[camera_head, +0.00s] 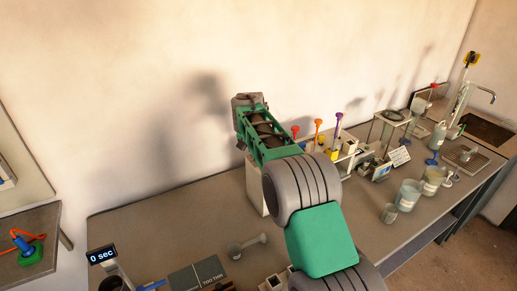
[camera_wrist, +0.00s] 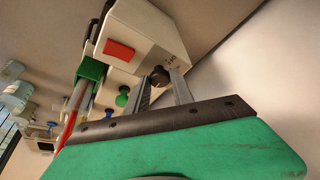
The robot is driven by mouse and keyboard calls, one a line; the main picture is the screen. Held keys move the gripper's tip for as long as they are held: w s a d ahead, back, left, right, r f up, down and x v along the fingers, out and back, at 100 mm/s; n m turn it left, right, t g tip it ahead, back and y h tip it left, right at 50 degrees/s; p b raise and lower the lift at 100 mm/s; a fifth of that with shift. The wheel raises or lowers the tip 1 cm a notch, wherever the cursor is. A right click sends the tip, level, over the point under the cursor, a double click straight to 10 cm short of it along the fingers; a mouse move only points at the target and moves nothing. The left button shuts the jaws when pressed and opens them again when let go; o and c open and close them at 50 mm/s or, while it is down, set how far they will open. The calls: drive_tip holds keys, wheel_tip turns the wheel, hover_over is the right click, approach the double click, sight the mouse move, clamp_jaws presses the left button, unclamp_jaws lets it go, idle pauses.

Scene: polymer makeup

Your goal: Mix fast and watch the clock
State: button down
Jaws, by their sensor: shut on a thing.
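In the wrist view, my gripper (camera_wrist: 163,90) has its two metal fingers at a small dark brown knob (camera_wrist: 160,76) on a white box (camera_wrist: 145,38) with a red button (camera_wrist: 119,50). The fingers are shut on the knob. In the head view my arm reaches over the bench, and the fingertips cannot be made out; a white box (camera_head: 256,188) stands partly hidden behind my arm. A clock display (camera_head: 102,255) at the lower left reads "0 sec".
Beakers (camera_head: 408,194) stand on the right of the bench (camera_head: 140,222). Coloured funnels (camera_head: 318,124) stand behind my arm. A dumbbell-shaped piece (camera_head: 248,245) and dark cards, one reading "TOO THIN" (camera_head: 209,270), lie in front. The left bench surface is mostly clear.

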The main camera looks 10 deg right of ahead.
sight(256, 166)
drive_tip(key=shift+m, duration=0.4)
drive_tip(key=c, duration=1.1)
unclamp_jaws()
drive_tip(key=v, duration=0.7)
drive_tip(key=s+d+r+n, duration=0.1)
drive_tip(key=s+r, duration=0.2)
drive_tip(key=s, duration=0.4)
drive_tip(key=s+d+r+n, duration=0.2)
drive_tip(key=s, duration=0.5)
drive_tip(key=s+a+f+n+y, duration=0.1)
drive_tip(key=s+f, duration=0.3)
drive_tip(key=s, duration=0.6)
drive_tip(key=s+f+n, duration=0.1)
drive_tip(key=s+f, duration=0.4)
drive_tip(key=s, duration=0.6)
drive_tip(key=shift+s+a+n+y, duration=0.3)
drive_tip(key=shift+a+n+y, duration=0.05)
drive_tip(key=shift+n+y, duration=0.05)
